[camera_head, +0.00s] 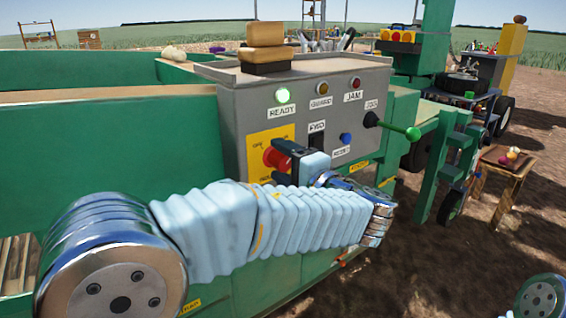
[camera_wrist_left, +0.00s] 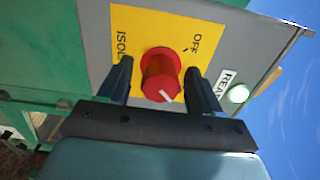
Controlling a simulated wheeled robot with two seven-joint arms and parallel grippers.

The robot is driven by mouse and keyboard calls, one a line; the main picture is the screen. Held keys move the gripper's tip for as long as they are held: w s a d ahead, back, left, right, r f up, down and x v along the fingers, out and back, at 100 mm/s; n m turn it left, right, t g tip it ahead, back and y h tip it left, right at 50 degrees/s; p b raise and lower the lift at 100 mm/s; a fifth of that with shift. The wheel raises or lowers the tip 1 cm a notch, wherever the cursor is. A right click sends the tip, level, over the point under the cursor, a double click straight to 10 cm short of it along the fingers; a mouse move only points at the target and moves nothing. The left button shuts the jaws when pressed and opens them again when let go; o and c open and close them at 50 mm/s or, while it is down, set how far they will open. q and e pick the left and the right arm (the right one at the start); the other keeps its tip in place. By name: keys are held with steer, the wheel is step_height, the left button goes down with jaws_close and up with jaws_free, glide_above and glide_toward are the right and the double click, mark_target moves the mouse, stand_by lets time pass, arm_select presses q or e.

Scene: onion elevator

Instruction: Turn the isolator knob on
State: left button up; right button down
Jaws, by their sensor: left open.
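The red isolator knob (camera_head: 278,156) sits on a yellow plate (camera_head: 258,141) on the grey control panel (camera_head: 235,113). In the left wrist view the knob (camera_wrist_left: 161,75) shows a white pointer mark on its near edge, and the yellow plate (camera_wrist_left: 146,25) carries "OFF" and part of "ISOL". My left gripper (camera_head: 285,160) is at the knob. In the left wrist view my left gripper (camera_wrist_left: 163,82) is open, with one finger on each side of the knob and small gaps visible. My right gripper is out of view.
A green READY lamp (camera_head: 283,96) is lit above the plate. Yellow-brown blocks (camera_head: 267,45) rest on top. A wooden stool (camera_head: 503,170) stands at the right.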

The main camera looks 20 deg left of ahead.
arm_select(q)
steer(key=b+v, duration=0.1)
steer(key=v, duration=1.2)
steer(key=shift+s+d, duration=0.25)
steer(key=shift+d, duration=0.05)
